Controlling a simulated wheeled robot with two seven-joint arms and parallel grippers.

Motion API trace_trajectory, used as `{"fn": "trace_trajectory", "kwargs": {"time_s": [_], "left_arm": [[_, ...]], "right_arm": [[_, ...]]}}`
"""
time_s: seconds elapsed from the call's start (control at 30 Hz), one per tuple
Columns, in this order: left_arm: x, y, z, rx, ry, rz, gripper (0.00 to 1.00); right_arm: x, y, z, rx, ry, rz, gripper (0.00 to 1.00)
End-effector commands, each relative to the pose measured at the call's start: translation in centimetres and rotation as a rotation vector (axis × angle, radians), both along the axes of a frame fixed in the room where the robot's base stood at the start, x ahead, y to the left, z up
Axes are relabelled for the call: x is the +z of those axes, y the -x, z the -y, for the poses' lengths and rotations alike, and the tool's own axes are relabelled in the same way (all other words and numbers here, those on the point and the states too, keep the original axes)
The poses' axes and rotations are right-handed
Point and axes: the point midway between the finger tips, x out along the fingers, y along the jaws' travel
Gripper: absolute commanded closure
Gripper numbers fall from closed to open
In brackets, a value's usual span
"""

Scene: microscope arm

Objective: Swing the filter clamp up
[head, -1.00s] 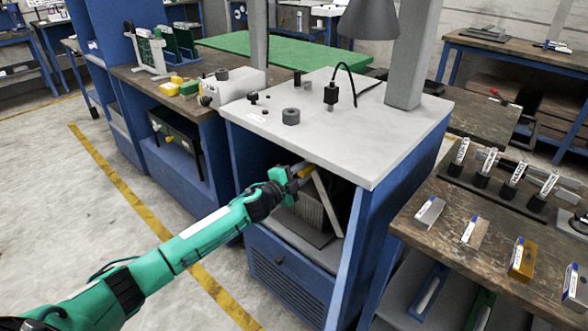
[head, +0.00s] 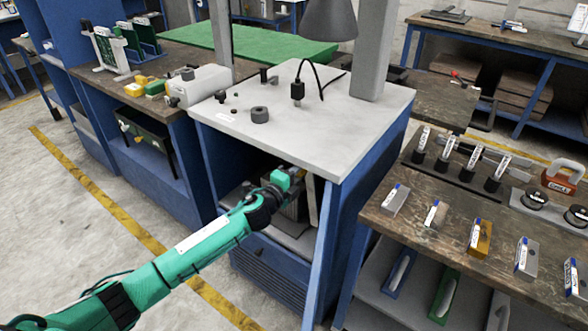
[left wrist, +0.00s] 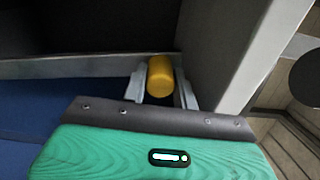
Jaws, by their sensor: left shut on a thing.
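The filter clamp shows in the head view as a pale bar (head: 312,204) inside the open bay of the blue cabinet, standing close to upright. Its yellow handle (left wrist: 160,76) shows in the left wrist view as a short cylinder between my fingers. My left gripper (head: 299,177) is in the bay below the worktop, shut on that handle; it also shows in the left wrist view (left wrist: 160,88). In the head view the gripper hides the handle. The clamp's pivot cannot be made out. My right gripper is not in view.
The grey worktop (head: 335,125) overhangs just above my left gripper. A blue side panel (head: 345,205) stands close on the right. A dark finned block (head: 290,208) sits in the bay behind the gripper.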

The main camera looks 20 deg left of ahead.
Motion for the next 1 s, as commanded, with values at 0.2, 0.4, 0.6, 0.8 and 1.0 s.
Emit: {"fn": "trace_trajectory", "kwargs": {"time_s": [0.2, 0.4, 0.6, 0.8, 1.0], "left_arm": [[0.00, 0.13, 0.36, -0.002, -0.009, 0.003, 1.00], [-0.03, 0.13, 0.35, -0.002, -0.009, 0.003, 1.00], [-0.03, 0.12, 0.33, -0.002, -0.009, 0.003, 0.50], [-0.01, 0.11, 0.28, -0.001, -0.009, 0.003, 0.50], [-0.07, 0.79, 0.04, -0.001, -0.009, 0.002, 0.50]], "right_arm": [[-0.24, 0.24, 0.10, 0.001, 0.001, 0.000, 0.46], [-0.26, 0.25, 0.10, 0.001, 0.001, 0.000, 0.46], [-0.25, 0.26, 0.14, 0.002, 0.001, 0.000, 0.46], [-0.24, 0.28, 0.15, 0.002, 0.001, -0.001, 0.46], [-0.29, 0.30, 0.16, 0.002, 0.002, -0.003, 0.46]]}}
